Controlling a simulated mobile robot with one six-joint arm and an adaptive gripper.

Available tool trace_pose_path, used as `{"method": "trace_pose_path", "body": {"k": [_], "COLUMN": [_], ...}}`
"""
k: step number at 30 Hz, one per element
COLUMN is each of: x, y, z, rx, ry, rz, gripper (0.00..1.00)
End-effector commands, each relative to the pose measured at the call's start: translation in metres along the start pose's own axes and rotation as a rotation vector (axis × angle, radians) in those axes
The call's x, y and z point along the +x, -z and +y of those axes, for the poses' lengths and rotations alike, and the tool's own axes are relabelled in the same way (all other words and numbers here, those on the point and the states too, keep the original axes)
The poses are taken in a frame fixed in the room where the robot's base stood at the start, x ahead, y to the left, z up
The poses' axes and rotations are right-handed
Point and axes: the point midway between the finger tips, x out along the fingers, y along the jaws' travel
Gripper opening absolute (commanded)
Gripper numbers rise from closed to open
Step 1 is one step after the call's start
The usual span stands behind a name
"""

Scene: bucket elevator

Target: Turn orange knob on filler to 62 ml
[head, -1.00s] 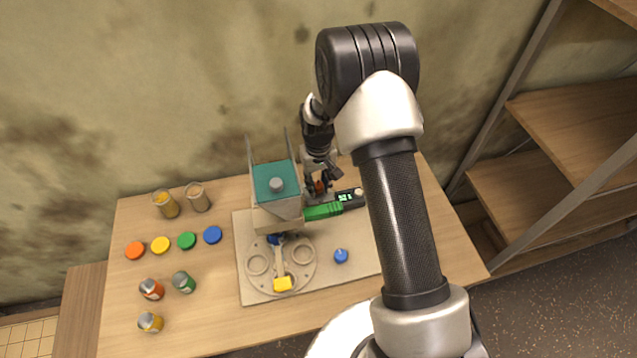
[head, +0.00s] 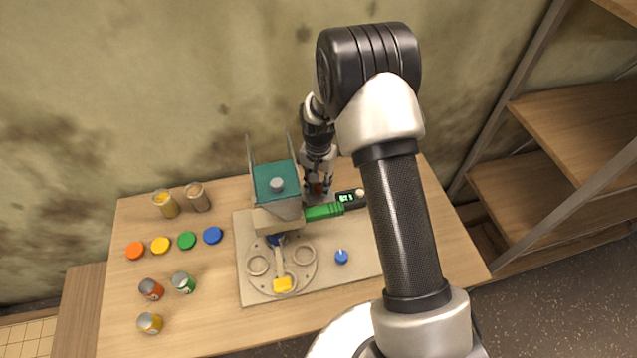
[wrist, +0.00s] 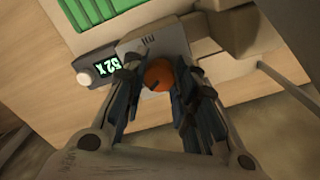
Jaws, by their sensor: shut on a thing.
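The filler (head: 278,200) is a beige machine with a teal-topped hopper, standing on a board on the table. In the wrist view the orange knob (wrist: 159,74) sits between the fingers of my gripper (wrist: 155,92), which is shut on it. A dark pointer mark shows on the knob's face. A small display (wrist: 105,69) beside the knob has green digits, upside down in this view, that seem to read 52; the digits are small. The display also shows in the head view (head: 346,197). In the head view the knob is mostly hidden by my gripper (head: 318,188).
A green part (head: 323,211) lies beside the display. Coloured lids (head: 187,240) and several jars (head: 151,289) stand left. Shelves (head: 545,190) are at right.

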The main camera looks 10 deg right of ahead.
Motion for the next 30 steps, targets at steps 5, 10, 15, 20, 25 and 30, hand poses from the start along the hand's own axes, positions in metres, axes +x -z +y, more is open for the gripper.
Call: {"method": "trace_pose_path", "body": {"k": [5, 10, 15, 20, 25, 30], "x": [-0.0002, -0.0002, -0.0002, -0.0002, -0.0002, -0.0001], "y": [0.0002, 0.0002, 0.0002, 0.0002, 0.0001, 0.0001], "z": [-0.0002, -0.0002, -0.0002, -0.0002, -0.0001, -0.0001], "rx": [0.019, 0.022, 0.021, 0.021, 0.02, 0.02], "ry": [0.0, 0.0, 0.001, 0.0, 0.0, 0.0], "rz": [0.001, 0.0, 0.0, 0.0, 0.0, 0.0], "gripper": [0.03, 0.03, 0.03, 0.36, 0.47, 0.47]}}
